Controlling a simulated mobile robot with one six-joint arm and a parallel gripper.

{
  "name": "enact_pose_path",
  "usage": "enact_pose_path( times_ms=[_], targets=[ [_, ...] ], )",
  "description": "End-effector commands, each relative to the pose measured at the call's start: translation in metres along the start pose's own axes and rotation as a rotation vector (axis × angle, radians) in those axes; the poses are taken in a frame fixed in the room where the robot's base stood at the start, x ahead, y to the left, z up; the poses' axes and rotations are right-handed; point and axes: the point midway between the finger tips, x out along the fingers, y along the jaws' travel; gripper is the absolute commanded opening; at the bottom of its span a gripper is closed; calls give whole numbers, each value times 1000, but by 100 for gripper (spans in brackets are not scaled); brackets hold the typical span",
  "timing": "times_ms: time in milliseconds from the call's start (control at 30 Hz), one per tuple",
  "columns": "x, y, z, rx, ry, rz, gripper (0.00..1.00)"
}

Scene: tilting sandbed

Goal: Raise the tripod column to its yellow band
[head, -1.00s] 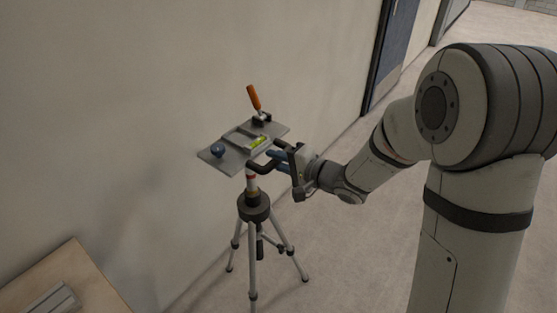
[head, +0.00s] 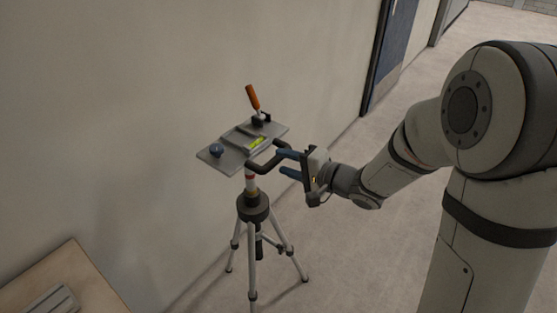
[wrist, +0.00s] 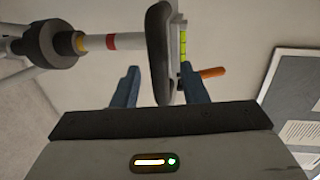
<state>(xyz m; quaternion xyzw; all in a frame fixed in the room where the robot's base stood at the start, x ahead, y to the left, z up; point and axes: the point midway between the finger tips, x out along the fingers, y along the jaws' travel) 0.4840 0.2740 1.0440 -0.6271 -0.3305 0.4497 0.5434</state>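The tripod's pale column rises from a dark collar (head: 253,207) to the tilted grey plate (head: 213,157). The yellow band (wrist: 83,42) shows right beside the dark collar (wrist: 62,45) in the wrist view, with the red band (wrist: 111,41) farther along toward the plate. My gripper (head: 279,162) is open at the handle's right end. In the wrist view its blue fingers (wrist: 160,85) stand apart on either side of the handle (wrist: 159,40), with gaps visible; contact is unclear.
The wall is close behind. A wooden table (head: 75,275) stands at lower left. The floor right of the tripod is clear.

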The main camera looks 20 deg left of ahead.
Motion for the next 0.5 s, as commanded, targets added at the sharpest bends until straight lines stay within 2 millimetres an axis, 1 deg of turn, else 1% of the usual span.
enact_pose_path(
  times_ms=[33,200,333,500],
  targets=[
    [-10,-1,-1,0,5,-2,40],
    [-34,-1,-1,1,4,-2,40],
    [-42,-1,0,0,2,-2,40],
    [-44,-1,1,0,0,-2,40]
  ],
)
